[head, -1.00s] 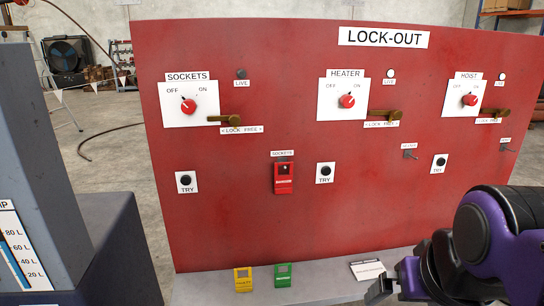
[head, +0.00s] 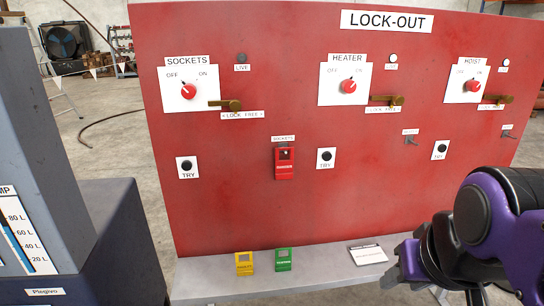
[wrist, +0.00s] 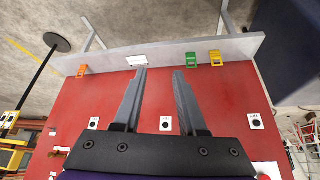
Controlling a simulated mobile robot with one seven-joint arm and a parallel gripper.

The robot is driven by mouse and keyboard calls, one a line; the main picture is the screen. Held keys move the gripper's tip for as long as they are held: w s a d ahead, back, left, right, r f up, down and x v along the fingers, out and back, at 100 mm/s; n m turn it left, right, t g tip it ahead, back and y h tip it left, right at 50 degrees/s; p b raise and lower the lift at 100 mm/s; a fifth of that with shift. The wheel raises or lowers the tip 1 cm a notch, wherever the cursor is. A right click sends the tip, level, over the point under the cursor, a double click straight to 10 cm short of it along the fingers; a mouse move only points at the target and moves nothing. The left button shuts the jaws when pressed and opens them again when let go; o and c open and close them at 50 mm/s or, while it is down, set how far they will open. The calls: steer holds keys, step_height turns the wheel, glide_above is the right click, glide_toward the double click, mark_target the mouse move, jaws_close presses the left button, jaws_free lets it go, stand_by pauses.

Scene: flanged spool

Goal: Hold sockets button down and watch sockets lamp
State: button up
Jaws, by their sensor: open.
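The sockets button (head: 187,165) is a black round button on a white TRY plate at the left of the red panel. It also shows in the wrist view (wrist: 256,124), right of my fingers. The sockets lamp (head: 241,58), marked LIVE, is dark at the upper left of the panel. The sockets knob (head: 188,91) is red, its pointer toward OFF. My gripper (wrist: 160,70) is open and empty, its two grey fingers apart in front of the panel, well away from the sockets button. In the head view my arm fills the lower right.
The heater lamp (head: 393,58) and hoist lamp (head: 506,62) are pale and look lit. A red tag (head: 284,163) hangs mid-panel. Yellow (head: 244,264) and green (head: 284,260) tags and a white card (head: 367,255) lie on the grey shelf (head: 215,282). A grey cabinet stands left.

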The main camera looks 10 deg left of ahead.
jaws_close()
stand_by(1.2)
